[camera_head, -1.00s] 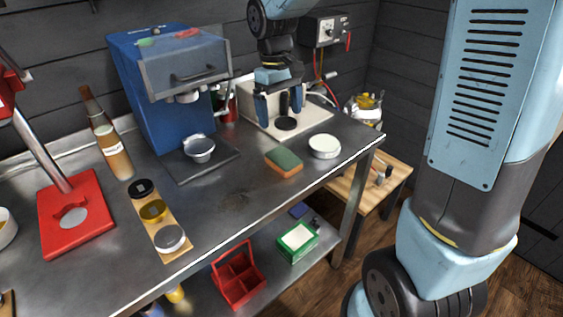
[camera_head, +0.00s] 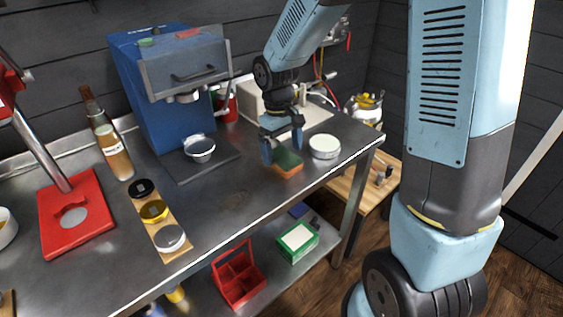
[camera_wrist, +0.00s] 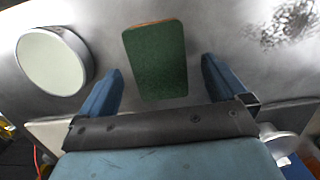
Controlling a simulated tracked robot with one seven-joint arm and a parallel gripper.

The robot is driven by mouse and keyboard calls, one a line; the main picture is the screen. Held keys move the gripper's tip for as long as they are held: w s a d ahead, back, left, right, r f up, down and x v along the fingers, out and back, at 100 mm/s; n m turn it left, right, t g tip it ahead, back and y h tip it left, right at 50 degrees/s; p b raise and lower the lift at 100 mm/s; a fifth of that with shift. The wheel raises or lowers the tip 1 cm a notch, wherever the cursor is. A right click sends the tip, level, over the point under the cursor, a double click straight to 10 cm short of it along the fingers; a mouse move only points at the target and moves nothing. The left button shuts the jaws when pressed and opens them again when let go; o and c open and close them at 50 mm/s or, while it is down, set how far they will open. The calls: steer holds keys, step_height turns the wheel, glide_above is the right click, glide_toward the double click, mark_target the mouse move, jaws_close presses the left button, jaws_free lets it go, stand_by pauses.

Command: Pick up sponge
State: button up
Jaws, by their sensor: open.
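The sponge (camera_head: 289,166) has a green top and an orange underside, and lies flat on the steel table near its right end. In the wrist view the sponge (camera_wrist: 156,60) shows its green face, lying ahead of and between the two blue fingers. My gripper (camera_head: 282,152) is open just over the sponge, coming down from behind it, and its fingers hide part of the sponge's back and left side. In the wrist view my gripper (camera_wrist: 160,82) has a gap on both sides of the sponge. I cannot tell the exact height between them.
A round white-topped tin (camera_head: 325,147) stands close to the right of the sponge. The blue machine (camera_head: 160,95) with a metal cup (camera_head: 199,149) stands to the left. A beige machine (camera_head: 252,103) is behind my gripper.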

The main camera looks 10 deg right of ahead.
steer(key=shift+s+d+f, duration=0.1)
steer(key=shift+f, duration=1.3)
steer(key=c, duration=1)
steer(key=shift+c, duration=0.2)
steer(key=shift+r, duration=0.1)
